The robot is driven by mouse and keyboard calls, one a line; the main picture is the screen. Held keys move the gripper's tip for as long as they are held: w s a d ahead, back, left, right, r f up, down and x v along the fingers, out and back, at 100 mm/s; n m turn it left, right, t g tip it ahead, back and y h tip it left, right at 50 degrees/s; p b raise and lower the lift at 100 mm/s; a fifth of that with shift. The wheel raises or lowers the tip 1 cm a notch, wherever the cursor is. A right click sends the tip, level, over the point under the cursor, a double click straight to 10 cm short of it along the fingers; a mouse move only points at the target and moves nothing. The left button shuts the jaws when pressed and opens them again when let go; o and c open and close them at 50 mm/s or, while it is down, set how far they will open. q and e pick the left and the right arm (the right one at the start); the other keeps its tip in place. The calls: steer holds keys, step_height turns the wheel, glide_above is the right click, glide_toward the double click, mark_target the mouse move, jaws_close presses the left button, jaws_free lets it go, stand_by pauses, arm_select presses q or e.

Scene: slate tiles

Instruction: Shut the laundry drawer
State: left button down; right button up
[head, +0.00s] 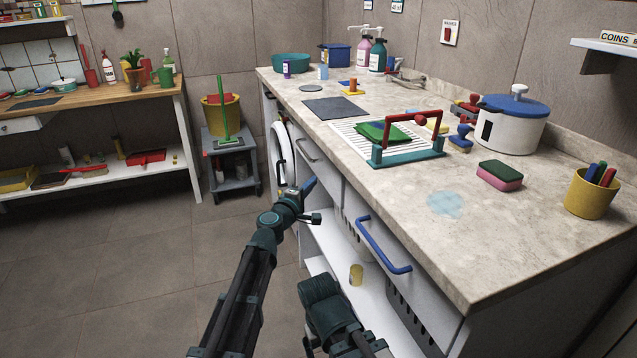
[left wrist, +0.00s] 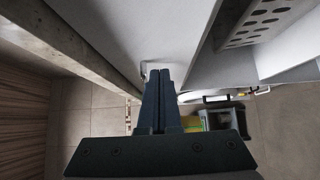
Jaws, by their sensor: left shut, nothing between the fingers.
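Under the counter in the head view are a white drawer front with a grey handle (head: 305,150) and a white front with a blue handle (head: 384,246). I cannot tell which is the laundry drawer, or how far either stands out. My left gripper (head: 310,184) is shut and empty, close to the fronts, near the lower part of the grey-handled one. In the left wrist view its fingers (left wrist: 159,80) are together, with a pale front (left wrist: 125,35) just beyond the tips. Contact cannot be made out. My right gripper is not visible.
The counter edge (head: 400,235) runs above the fronts. A white lower shelf (head: 330,245) holds a yellow can (head: 356,274). A round-doored washing machine (head: 281,150) and a grey stool (head: 232,165) stand farther back. The tiled floor (head: 120,260) at left is clear.

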arm_select(q)
steer(key=v, duration=1)
steer(key=shift+a, duration=0.15)
steer(key=s+f+m+g, duration=0.8)
steer(key=s+f+m, duration=0.25)
steer(key=f, duration=0.25)
steer(key=s+a+f+m+g+y, duration=0.1)
steer(key=s+a+f+g+y, duration=0.35)
steer(key=s+a, duration=0.3)
steer(key=s+a+f+m+g+y, duration=0.1)
steer(key=s+a+f+g+y, duration=0.3)
steer(key=s+a, duration=0.4)
steer(key=s+d+m+y, duration=0.2)
steer(key=s+d+m, duration=0.2)
steer(key=d, duration=0.6)
step_height(320, 180, up, 33)
steer(key=p, duration=3.3)
steer(key=shift+s, duration=0.25)
steer(key=shift+d+f+n+t+h, duration=0.1)
steer(key=shift+n+t+h, duration=0.15)
